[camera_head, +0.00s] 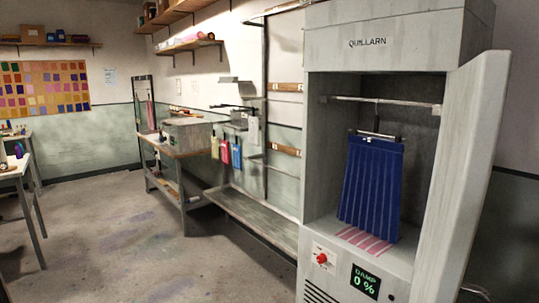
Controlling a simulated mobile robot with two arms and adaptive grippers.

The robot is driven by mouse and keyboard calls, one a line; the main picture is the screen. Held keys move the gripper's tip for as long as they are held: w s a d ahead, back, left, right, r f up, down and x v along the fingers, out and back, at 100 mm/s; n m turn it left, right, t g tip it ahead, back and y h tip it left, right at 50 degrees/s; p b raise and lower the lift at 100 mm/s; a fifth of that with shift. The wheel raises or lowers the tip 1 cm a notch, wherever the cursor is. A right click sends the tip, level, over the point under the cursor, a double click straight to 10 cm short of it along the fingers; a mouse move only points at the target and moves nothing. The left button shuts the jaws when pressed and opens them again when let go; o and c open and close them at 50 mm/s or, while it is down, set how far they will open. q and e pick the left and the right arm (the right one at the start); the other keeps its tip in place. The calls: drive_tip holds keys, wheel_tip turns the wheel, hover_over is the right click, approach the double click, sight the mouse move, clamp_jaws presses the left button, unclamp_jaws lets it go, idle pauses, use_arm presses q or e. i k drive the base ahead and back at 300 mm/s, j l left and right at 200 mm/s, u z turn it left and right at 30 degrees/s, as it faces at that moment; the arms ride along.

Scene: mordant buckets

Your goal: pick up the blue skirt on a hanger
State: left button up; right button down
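A dark blue pleated skirt (371,187) hangs from a black hanger (375,135) inside a tall grey cabinet (318,160) at the right, in the head view. The hanger hangs from a metal rail (410,105) across the upper part of the cabinet. The skirt's lower edge is just above a red-striped patch (361,239) on the cabinet floor. Neither of my grippers shows in this view.
The cabinet door (462,170) stands open at the right. A workbench (185,150) stands along the back wall. The middle floor (130,230) is clear.

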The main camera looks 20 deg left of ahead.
sight(369, 201)
drive_tip(key=u, duration=1.45)
drive_tip(key=z, duration=0.65)
drive_tip(key=i+j+z, duration=0.2)
drive_tip(key=i+z, duration=0.25)
drive_tip(key=i+j+z, duration=0.2)
drive_tip(key=z, duration=0.2)
drive_tip(key=i+j+z, duration=0.25)
drive_tip(key=j+z, duration=0.2)
drive_tip(key=i+j+z, duration=0.15)
drive_tip(key=j+z, duration=0.25)
